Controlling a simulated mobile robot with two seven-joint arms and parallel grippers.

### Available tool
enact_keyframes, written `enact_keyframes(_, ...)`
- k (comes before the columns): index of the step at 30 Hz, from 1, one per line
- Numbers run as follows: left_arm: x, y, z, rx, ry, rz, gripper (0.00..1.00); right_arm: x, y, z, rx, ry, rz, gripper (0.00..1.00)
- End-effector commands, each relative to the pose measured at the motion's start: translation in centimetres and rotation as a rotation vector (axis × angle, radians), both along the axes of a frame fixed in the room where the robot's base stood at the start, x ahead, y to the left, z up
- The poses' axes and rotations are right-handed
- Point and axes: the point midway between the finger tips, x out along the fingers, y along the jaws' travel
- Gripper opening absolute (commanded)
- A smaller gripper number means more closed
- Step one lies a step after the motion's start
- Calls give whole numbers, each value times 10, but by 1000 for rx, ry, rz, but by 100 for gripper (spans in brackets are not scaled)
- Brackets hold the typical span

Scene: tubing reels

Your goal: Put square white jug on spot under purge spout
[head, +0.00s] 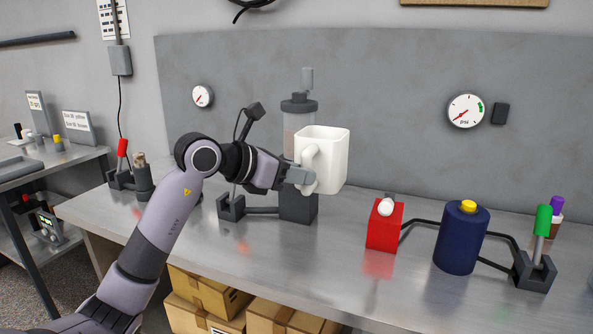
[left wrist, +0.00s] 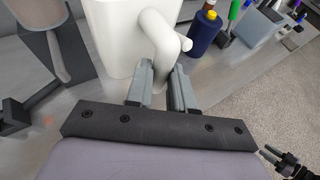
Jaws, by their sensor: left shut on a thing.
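The square white jug (head: 325,158) is held up in front of the clear canister on the bench, upright or nearly so. My left gripper (head: 306,178) is shut on the jug's handle, which faces left in the head view. In the left wrist view the gripper's fingers (left wrist: 162,82) sit on either side of the handle, and the jug (left wrist: 112,38) fills the top. The clear canister (head: 297,116) with a dark cap is partly hidden by the jug. I cannot make out the purge spout or its spot. A dark shape, perhaps my right gripper (left wrist: 272,156), shows at lower right.
On the steel bench (head: 330,290), a red box (head: 384,226) with a white knob stands right of the jug. A blue cylinder (head: 460,240) and a green-handled valve (head: 541,240) stand farther right. A dark grey block (head: 298,208) is below the jug. Bare bench lies in front.

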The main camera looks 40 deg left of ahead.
Motion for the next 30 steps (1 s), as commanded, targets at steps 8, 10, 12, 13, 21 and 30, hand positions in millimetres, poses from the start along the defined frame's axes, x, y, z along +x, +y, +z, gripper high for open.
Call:
enact_keyframes(8,-43,-49,-63,0,14,-207,0,3,0,1,0,-6,0,43)
enact_keyframes(10,-55,-63,-80,0,14,-268,0,4,0,2,0,-8,0,43)
enact_keyframes(12,-67,-76,-96,-2,13,-328,0,4,0,2,0,-8,0,43)
enact_keyframes(13,-71,-82,-102,-1,12,-351,0,4,0,2,0,-8,0,43)
enact_keyframes(21,-108,-124,-153,-1,9,-537,0,3,0,2,0,-7,0,43)
enact_keyframes(30,-114,-135,-160,1,-8,-579,0,1,0,1,-1,-4,0,43)
